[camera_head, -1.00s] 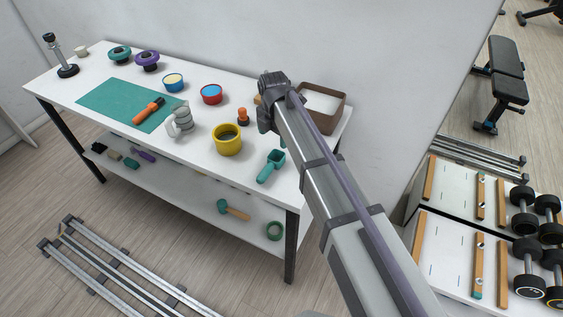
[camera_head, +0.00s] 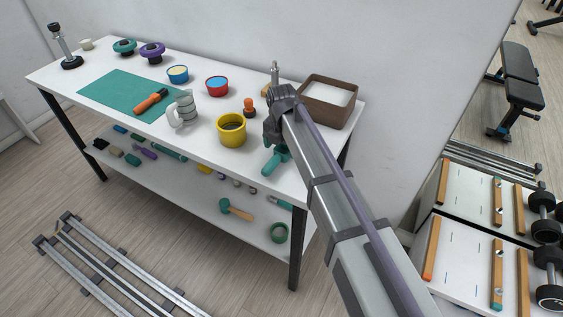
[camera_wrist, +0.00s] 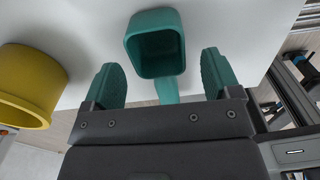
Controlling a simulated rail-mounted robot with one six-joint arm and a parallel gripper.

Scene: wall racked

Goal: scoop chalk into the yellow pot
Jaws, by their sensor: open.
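The yellow pot (camera_head: 231,131) stands upright on the white table, left of my gripper; its side also shows at the left of the wrist view (camera_wrist: 28,88). The teal scoop (camera_wrist: 157,45) lies on the table with its hollow cup facing the wrist camera. Its handle (camera_wrist: 167,90) runs down between my two teal fingers. My gripper (camera_wrist: 163,78) is open, with a finger on each side of the handle and gaps between. In the head view my arm partly hides the scoop (camera_head: 270,166). A brown box with white contents (camera_head: 327,100), perhaps the chalk, stands at the table's back right.
An orange-and-black object (camera_head: 249,108) stands behind the pot. A screwdriver-like orange tool (camera_head: 151,101) lies on the green mat (camera_head: 105,88). The table's front edge is close to the scoop.

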